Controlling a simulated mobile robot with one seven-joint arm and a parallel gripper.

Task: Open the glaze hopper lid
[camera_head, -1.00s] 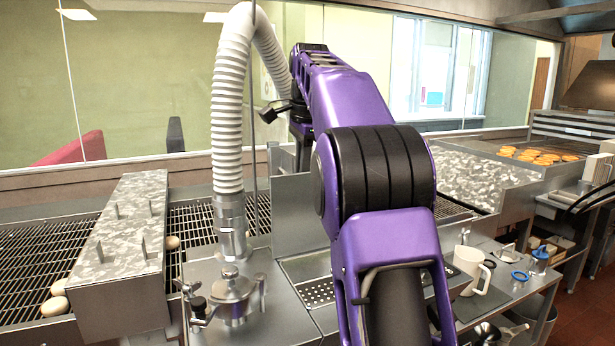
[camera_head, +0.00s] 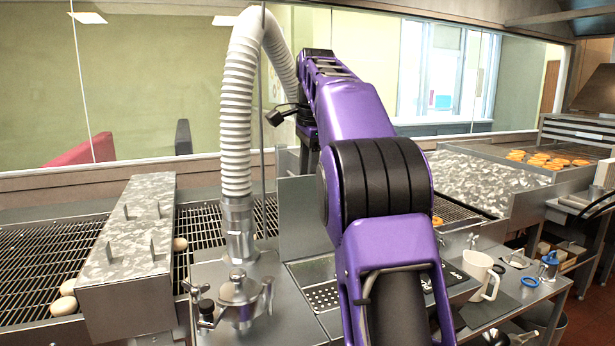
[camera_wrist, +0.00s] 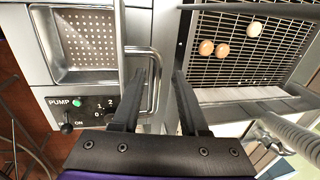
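In the head view a round metal lid with a knob (camera_head: 238,290) sits shut on the steel deck beside the white hose; I cannot tell if it is the glaze hopper lid. A long mottled metal cover with upright handles (camera_head: 125,230) spans the conveyor at left. My gripper (camera_wrist: 160,75) shows in the wrist view, its two dark fingers apart. A bent metal bar handle (camera_wrist: 153,85) appears between the fingers, nearer the left one; contact cannot be told. In the head view my gripper is hidden by my purple arm.
A perforated tray (camera_wrist: 85,42) and the pump panel (camera_wrist: 82,108) lie left in the wrist view. Conveyor mesh (camera_wrist: 250,55) with several dough rounds lies right. The white hose (camera_head: 237,120) rises beside my arm. A white pitcher (camera_head: 479,274) stands on the right-hand bench.

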